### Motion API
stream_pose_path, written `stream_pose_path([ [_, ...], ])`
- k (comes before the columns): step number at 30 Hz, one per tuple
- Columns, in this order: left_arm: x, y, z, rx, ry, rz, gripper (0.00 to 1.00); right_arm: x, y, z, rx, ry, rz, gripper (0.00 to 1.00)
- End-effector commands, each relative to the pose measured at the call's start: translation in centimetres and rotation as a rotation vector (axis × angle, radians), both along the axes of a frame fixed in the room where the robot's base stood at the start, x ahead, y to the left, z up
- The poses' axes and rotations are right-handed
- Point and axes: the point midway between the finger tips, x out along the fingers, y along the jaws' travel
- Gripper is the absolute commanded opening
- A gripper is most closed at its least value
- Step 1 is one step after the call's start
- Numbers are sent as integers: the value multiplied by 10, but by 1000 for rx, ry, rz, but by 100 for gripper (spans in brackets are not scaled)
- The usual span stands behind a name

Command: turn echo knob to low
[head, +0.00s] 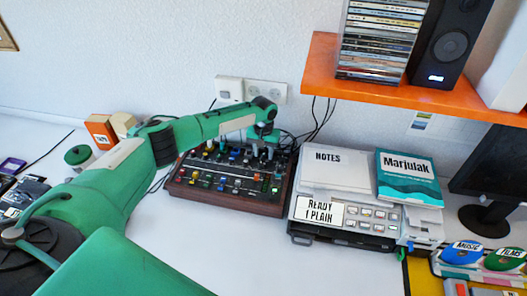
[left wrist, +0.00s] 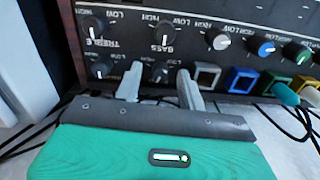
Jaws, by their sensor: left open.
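The dark mixer (head: 225,182) with wooden sides stands on the white table against the wall. In the left wrist view its panel (left wrist: 125,50) shows knobs marked TREBLE and BASS, with LOW and HIGH at their sides. No ECHO label can be read. My left gripper (head: 266,145) is over the mixer's back right part. In the left wrist view its two fingers (left wrist: 159,78) are open, one on each side of a small dark knob (left wrist: 160,71) below BASS. I cannot tell whether they touch it. That knob's label is partly hidden. My right gripper is not in view.
White-pointer, blue and green knobs, coloured buttons and cables (left wrist: 295,130) lie right of the fingers. A grey device (head: 345,226) with a notes box and teal book stands right of the mixer. An orange shelf (head: 420,92) overhangs at upper right.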

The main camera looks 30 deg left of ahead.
Motion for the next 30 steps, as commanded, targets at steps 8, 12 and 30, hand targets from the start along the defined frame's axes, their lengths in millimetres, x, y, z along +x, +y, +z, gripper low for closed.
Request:
stream_pose_path([
  [8, 0, 0, -1, 0, 0, 0, 34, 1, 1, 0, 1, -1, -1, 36],
  [12, 0, 0, -1, 0, 0, 0, 7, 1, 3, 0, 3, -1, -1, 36],
  [30, -1, 0, 3, 0, 3, 162, 0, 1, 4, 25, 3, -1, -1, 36],
])
